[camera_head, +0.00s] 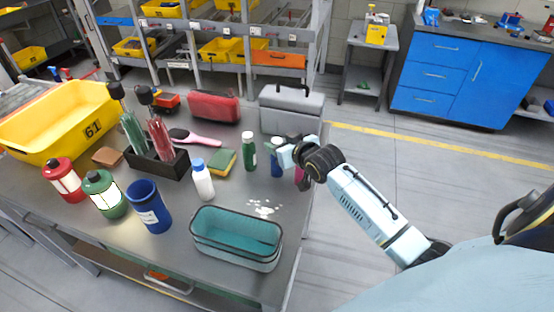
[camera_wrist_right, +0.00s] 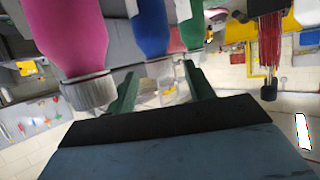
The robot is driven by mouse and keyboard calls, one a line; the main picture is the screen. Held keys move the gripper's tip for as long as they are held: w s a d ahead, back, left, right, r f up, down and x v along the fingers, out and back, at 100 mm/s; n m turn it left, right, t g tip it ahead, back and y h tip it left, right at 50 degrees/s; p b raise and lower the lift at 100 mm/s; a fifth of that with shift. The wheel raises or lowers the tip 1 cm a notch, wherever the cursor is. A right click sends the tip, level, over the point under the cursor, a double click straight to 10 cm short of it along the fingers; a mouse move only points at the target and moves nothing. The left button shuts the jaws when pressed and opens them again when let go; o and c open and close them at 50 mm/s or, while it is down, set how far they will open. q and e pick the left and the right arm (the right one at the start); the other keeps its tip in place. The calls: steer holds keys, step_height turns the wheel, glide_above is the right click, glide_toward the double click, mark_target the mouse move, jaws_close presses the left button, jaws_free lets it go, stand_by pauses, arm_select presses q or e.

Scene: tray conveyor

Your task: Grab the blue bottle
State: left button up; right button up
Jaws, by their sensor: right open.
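The blue bottle (camera_head: 277,170) stands on the table near its right edge, partly hidden behind my right gripper (camera_head: 287,155). In the right wrist view, which looks upside down, the blue bottle (camera_wrist_right: 150,28) with its pale cap lies between the two dark green fingers of my right gripper (camera_wrist_right: 162,84). The fingers are apart, and I see no clear contact with the bottle. A pink bottle (camera_wrist_right: 72,35) is close on one side, and a green bottle (camera_wrist_right: 191,28) is on the other. My left gripper is not in view.
The green bottle (camera_head: 249,148) stands left of the blue one, and the pink bottle (camera_head: 301,178) is partly hidden by my gripper. A teal basket (camera_head: 235,255) is in front. A grey case (camera_head: 291,108) stands behind. White bits (camera_head: 262,208) lie on the table.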

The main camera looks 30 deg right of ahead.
jaws_close()
stand_by(0.3)
steer(key=shift+r, duration=0.1)
